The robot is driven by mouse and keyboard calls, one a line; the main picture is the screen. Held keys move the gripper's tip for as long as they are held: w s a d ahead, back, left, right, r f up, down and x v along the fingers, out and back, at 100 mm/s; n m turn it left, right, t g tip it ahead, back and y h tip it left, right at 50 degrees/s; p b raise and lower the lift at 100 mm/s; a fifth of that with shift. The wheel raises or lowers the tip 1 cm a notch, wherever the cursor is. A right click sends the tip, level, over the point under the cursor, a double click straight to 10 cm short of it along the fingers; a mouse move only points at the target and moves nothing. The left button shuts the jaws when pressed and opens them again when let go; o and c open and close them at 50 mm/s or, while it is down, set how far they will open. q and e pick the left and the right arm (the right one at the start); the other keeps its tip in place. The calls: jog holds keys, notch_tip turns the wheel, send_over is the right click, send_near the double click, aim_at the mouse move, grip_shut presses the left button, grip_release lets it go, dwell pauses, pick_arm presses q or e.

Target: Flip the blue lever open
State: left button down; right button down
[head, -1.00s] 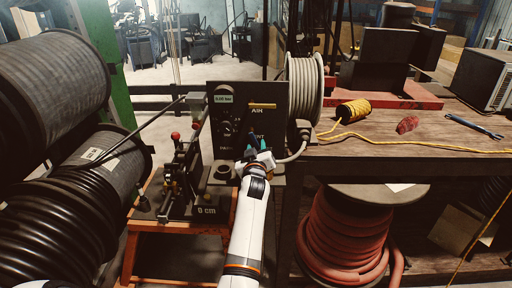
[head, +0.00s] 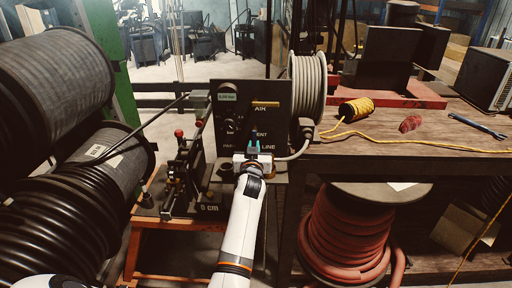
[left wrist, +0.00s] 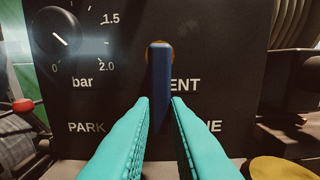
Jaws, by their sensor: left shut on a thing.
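The blue lever (left wrist: 161,95) hangs straight down from its pivot on the dark control panel (left wrist: 230,30), across the "VENT" label. My left gripper (left wrist: 160,105) has its teal fingers on both sides of the lever's lower part, and is shut on it. In the head view the left gripper (head: 254,148) is in front of the panel (head: 285,95), low on its face. The lever is small and mostly lost behind the fingers there. My right gripper is not in view.
A yellow handle (head: 265,104) lies level by the "AIR" label above. A pressure dial (left wrist: 57,38) sits left of the lever. A hose reel (head: 306,88) stands close right of the panel, and black hose spools (head: 60,90) fill the left side.

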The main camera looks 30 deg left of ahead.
pick_arm(q)
jog(key=c, duration=1.5)
grip_release()
jog(key=shift+o, duration=0.5)
